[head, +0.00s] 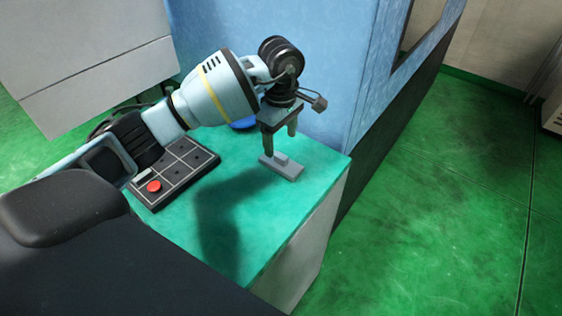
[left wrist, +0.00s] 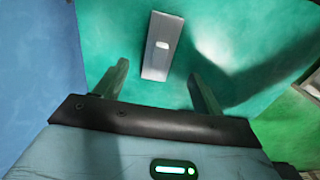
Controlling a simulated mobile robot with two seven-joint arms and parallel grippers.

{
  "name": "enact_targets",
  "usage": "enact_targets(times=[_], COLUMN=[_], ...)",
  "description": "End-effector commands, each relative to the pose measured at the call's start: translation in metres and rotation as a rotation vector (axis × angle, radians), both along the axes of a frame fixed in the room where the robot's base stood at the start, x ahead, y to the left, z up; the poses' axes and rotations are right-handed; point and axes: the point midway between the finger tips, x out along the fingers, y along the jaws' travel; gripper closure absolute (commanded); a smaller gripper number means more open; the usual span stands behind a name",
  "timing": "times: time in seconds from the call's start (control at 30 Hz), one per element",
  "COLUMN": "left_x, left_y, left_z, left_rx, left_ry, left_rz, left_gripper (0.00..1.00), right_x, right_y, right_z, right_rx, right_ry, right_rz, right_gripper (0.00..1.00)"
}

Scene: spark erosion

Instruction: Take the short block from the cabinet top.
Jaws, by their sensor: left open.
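The short block (head: 282,167) is a small grey flat piece with a raised lighter bit in its middle. It lies on the green cabinet top (head: 255,225), near the right edge. My left gripper (head: 280,144) is open and empty, pointing down over the block. In the left wrist view the block (left wrist: 156,62) lies ahead of and between the two spread fingers (left wrist: 158,71), with its near end at about their tips. How much height separates fingertips and block is hard to tell. My right gripper is not in view.
A dark control box with a red button (head: 153,186) stands on the cabinet top at the left, beneath my left arm. A blue machine wall (head: 330,70) rises right behind the block. A blue round thing (head: 243,123) is partly hidden behind my gripper. The front of the top is clear.

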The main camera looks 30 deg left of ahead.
Motion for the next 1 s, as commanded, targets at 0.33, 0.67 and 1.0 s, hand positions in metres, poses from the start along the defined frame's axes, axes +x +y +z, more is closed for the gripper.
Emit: enact_targets(times=[0.33,0.67,1.0], left_x=[-0.001,0.000,0.000], left_y=[-0.001,-0.001,-0.001], left_z=[-0.021,-0.063,-0.069], left_rx=[-0.002,-0.003,-0.003], left_ry=[0.002,0.002,0.000], left_rz=[0.000,0.000,0.000], left_gripper=[0.31,0.31,0.32], right_x=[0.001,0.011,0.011], right_y=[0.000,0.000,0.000], right_z=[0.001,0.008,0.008], right_rx=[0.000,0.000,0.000], right_ry=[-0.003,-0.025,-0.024], right_rz=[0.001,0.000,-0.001], right_gripper=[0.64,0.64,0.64])
